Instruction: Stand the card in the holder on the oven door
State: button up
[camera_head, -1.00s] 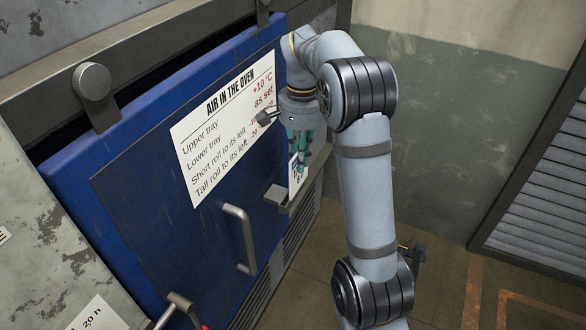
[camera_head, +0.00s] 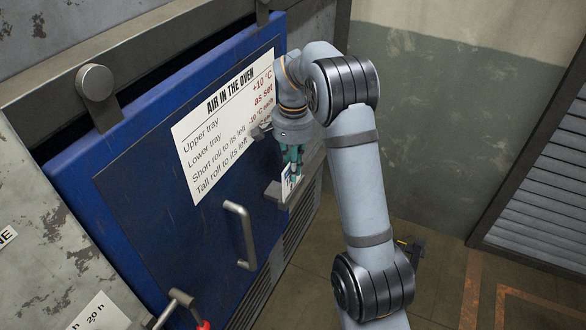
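The small white card (camera_head: 286,188) with dark print is upright at the right side of the blue oven door (camera_head: 150,190). My gripper (camera_head: 293,167) is above it, its teal fingers closed on the card's upper part. The grey holder (camera_head: 273,192) juts from the door just below and left of the card. The card's lower edge is at the holder, but I cannot tell whether it sits inside or only in front of it. The fingers hide part of the card.
A large white notice (camera_head: 222,125) is on the door, left of my gripper. A door handle (camera_head: 241,236) stands out below the holder. A red-tipped lever (camera_head: 185,305) is at the lower left. The floor to the right is mostly clear.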

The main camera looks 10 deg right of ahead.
jog(key=o, duration=0.5)
jog(key=shift+c, duration=0.2)
notch_tip(320, 180, up, 12)
jog(key=p, duration=0.2)
jog(key=shift+r, duration=0.2)
